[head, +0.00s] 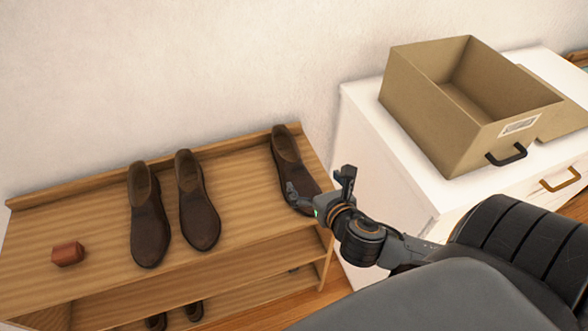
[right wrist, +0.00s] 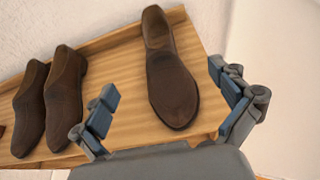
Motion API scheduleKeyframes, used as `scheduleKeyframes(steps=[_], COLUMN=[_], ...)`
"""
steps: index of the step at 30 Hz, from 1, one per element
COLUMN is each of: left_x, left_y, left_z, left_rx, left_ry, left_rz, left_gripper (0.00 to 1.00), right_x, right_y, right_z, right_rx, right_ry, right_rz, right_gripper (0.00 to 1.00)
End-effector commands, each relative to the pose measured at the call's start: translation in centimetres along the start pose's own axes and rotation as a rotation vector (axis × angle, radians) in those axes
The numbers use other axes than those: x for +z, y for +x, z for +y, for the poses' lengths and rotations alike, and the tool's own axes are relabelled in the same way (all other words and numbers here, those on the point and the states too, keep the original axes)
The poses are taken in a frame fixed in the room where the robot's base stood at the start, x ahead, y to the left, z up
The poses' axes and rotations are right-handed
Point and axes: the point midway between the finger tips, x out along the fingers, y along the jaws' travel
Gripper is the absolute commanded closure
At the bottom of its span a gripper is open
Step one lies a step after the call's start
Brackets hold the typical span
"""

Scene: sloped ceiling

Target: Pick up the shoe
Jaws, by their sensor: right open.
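A single brown shoe (head: 290,160) lies at the right end of the wooden rack's top board. It also shows in the right wrist view (right wrist: 170,80), toe toward me, between the two open fingers. My right gripper (head: 320,189) is open at the shoe's toe end, with one finger on each side in the picture. I cannot tell whether a finger touches the shoe. Two more brown shoes stand side by side to the left, the left one (head: 148,220) and the right one (head: 197,205). My left gripper is not in view.
The wooden shoe rack (head: 100,208) has a raised back edge against the wall and lower shelves with more shoes. A small reddish-brown object (head: 68,253) lies at its left. A white cabinet (head: 385,160) with an open tan box (head: 430,118) stands to the right.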

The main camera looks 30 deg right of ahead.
Motion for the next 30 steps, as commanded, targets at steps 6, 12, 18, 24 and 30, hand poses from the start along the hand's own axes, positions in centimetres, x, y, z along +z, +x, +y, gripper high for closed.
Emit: scheduleKeyframes(steps=[6, 12, 18, 24, 30], left_x=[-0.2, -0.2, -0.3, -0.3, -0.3], left_y=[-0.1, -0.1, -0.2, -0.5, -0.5], left_z=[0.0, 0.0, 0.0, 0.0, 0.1], left_rx=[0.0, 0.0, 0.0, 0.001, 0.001], left_ry=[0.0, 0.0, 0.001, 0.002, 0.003], left_rz=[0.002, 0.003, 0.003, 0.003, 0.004], left_gripper=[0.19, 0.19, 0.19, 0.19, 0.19], right_x=[0.3, 0.2, 0.2, 0.2, 0.1], right_y=[3.6, 7.2, 8.6, 11.3, 13.5], right_z=[0.1, 0.1, 0.1, 0.4, 0.4], right_rx=[0.003, 0.004, 0.005, 0.003, 0.005], right_ry=[-0.033, -0.03, -0.03, -0.026, -0.029], right_rz=[-0.011, -0.008, -0.006, -0.006, -0.006], right_gripper=[0.02, 0.02, 0.02, 0.02, 0.02])
